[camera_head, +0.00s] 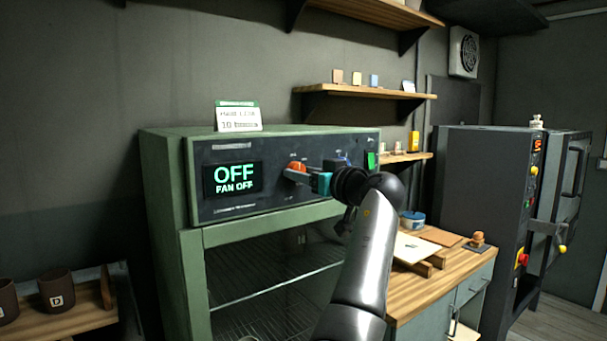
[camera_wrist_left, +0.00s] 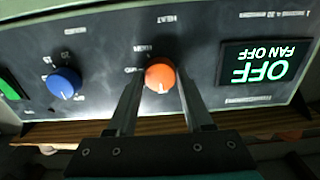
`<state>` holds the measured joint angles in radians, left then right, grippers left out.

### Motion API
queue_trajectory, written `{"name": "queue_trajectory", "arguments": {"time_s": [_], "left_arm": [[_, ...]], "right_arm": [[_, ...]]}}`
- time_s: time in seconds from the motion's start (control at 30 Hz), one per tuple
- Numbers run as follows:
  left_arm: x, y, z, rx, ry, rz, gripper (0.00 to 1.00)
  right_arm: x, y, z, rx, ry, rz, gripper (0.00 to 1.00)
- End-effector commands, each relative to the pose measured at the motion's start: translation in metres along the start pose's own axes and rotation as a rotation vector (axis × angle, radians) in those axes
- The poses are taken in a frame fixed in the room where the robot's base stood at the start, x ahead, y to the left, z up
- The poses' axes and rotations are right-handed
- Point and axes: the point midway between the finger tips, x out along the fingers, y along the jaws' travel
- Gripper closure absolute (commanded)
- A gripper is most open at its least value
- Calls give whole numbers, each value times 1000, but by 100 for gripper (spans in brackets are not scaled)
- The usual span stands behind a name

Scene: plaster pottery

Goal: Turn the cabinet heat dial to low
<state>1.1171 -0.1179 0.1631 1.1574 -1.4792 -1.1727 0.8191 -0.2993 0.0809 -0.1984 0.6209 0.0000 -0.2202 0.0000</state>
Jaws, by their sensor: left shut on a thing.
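The green cabinet (camera_head: 165,185) has a dark front panel with a display (camera_head: 234,178) that reads "OFF" and "FAN OFF". The orange heat dial (camera_head: 297,166) is on the panel, right of the display. In the left wrist view the panel appears upside down, with the orange dial (camera_wrist_left: 160,77) between the finger tips. My left gripper (camera_head: 294,174) is shut on the dial. The dial's white pointer mark faces the bottom of the wrist view. The small labels around the dial are too blurred to read fully. My right gripper is not in view.
A blue dial (camera_wrist_left: 64,83) and a green switch (camera_head: 370,160) sit on the same panel. A white card (camera_head: 238,117) stands on the cabinet top. A wooden counter (camera_head: 446,281) is to the right, and a tall dark kiln (camera_head: 480,190) stands beyond it.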

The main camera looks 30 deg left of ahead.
Motion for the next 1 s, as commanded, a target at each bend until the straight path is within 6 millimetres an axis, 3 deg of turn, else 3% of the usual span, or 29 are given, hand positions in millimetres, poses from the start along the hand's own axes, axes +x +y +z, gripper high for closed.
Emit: {"name": "queue_trajectory", "arguments": {"time_s": [0.07, 0.4, 0.73, 1.0], "left_arm": [[0, 0, 0, 0, 0, 0, 63], [0, 0, 0, 0, 0, 0, 100], [0, 0, 0, 37, 0, 0, 100], [0, 0, -1, 197, -1, -1, 100]], "right_arm": [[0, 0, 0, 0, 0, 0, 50], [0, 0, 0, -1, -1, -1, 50], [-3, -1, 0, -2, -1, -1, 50], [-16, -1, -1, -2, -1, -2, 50]]}}
